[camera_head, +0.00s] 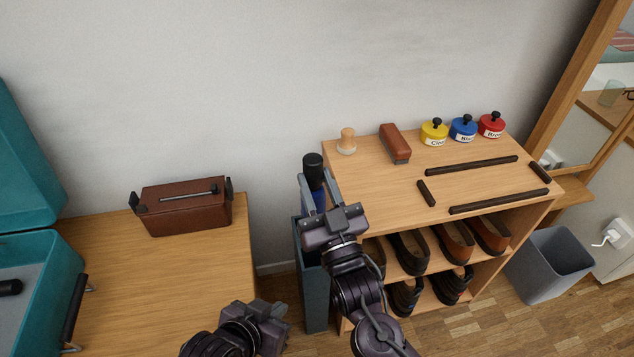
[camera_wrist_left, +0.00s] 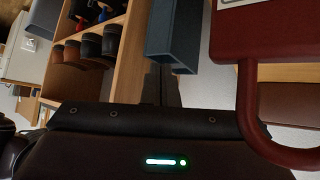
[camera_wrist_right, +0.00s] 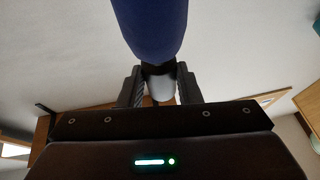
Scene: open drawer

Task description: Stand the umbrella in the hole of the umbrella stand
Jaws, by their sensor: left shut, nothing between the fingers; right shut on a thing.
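The umbrella is upright, with a black end (camera_head: 313,162) on top and a blue part (camera_head: 318,199) below it in the head view. The blue part (camera_wrist_right: 152,25) fills the top of the right wrist view. My right gripper (camera_head: 327,190) is shut on the umbrella; a pale section shows between its fingers (camera_wrist_right: 161,88). The umbrella stand (camera_head: 315,295) is a tall blue-grey box left of the shelf. The umbrella overlaps its top; I cannot tell whether its lower end is inside. The stand (camera_wrist_left: 173,38) also shows in the left wrist view. My left gripper (camera_head: 277,310) is shut and empty.
A shoe shelf (camera_head: 385,175) stands right of the stand, with several polish tins and brushes on top. A wooden cabinet (camera_head: 150,290) with a brown case (camera_head: 185,210) stands left. A grey bin (camera_head: 550,265) is far right. A dark red object (camera_wrist_left: 265,30) is close to the left wrist camera.

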